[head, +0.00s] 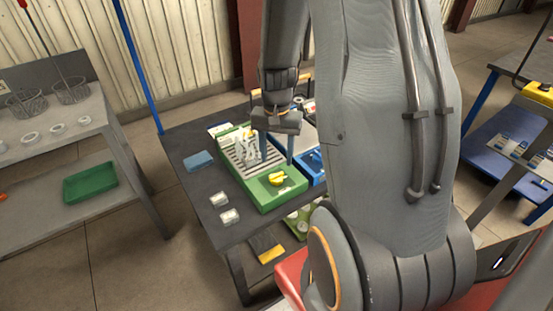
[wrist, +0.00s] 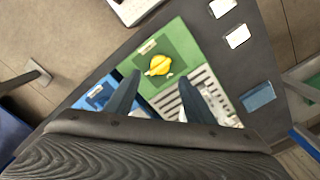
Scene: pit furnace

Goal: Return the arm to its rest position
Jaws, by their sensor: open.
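My gripper (head: 277,158) is at the end of my raised arm, above the dark worktable (head: 205,205) in the head view. Its two fingers point down and stand apart, with nothing between them. In the wrist view the gripper (wrist: 159,84) also shows open and empty, over the green unit (wrist: 182,47) with a yellow knob (wrist: 159,65). The same green unit (head: 262,196) shows below the gripper in the head view, its slatted top partly covered by white pieces. My upper arm hides the right part of the table.
A blue tray (head: 316,168) sits beside the green unit. A blue block (head: 199,161) and two small white-topped pieces (head: 229,217) lie on the table's left. A grey bench (head: 70,125) with wire baskets and a green tray (head: 91,182) stands left. Open floor lies between.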

